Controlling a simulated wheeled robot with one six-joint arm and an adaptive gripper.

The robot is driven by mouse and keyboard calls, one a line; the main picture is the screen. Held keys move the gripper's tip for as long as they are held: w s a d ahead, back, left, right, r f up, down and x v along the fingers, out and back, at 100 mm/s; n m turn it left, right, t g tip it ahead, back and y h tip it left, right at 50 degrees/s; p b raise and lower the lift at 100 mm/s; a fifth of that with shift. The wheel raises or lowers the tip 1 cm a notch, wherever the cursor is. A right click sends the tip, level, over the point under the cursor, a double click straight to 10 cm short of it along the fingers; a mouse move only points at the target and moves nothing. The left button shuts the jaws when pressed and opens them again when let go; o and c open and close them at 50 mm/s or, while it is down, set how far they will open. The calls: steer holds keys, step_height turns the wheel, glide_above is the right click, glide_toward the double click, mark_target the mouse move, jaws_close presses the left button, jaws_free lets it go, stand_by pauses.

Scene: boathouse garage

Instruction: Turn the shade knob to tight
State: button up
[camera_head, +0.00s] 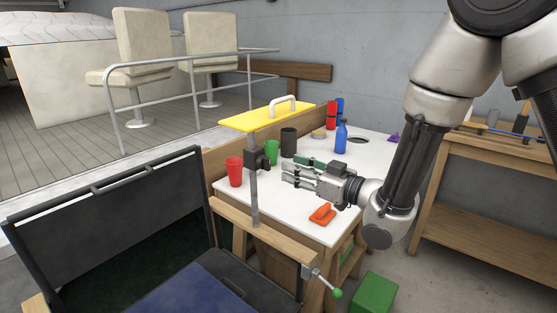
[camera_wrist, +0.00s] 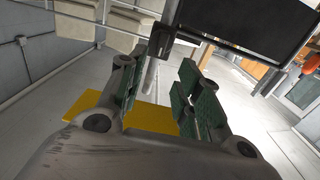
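The shade is a flat yellow panel (camera_head: 265,116) with a white handle on top, standing on a grey pole (camera_head: 254,195) at the table's left edge. A black knob-like block (camera_head: 262,157) sits on the pole below the panel; I take it for the shade knob. Any marking for tight is too small to read. My gripper (camera_head: 288,172) is open and empty, pointing left at the pole, just right of the black block and apart from it. In the wrist view the block (camera_wrist: 162,42) shows beyond my open fingers (camera_wrist: 163,75), with yellow panel (camera_wrist: 150,117) behind them.
The white table (camera_head: 290,222) holds a red cup (camera_head: 234,172), green cup (camera_head: 272,151), black cup (camera_head: 288,142), blue bottle (camera_head: 341,137) and orange item (camera_head: 322,213) near my gripper. A green-ended clamp handle (camera_head: 337,293) juts out low.

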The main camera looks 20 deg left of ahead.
mark_target(270, 159)
steer(key=x, duration=0.7)
steer(key=shift+w+a+r, duration=0.1)
steer(key=shift+w+a, duration=0.05)
steer(key=shift+a, duration=0.1)
jaws_close()
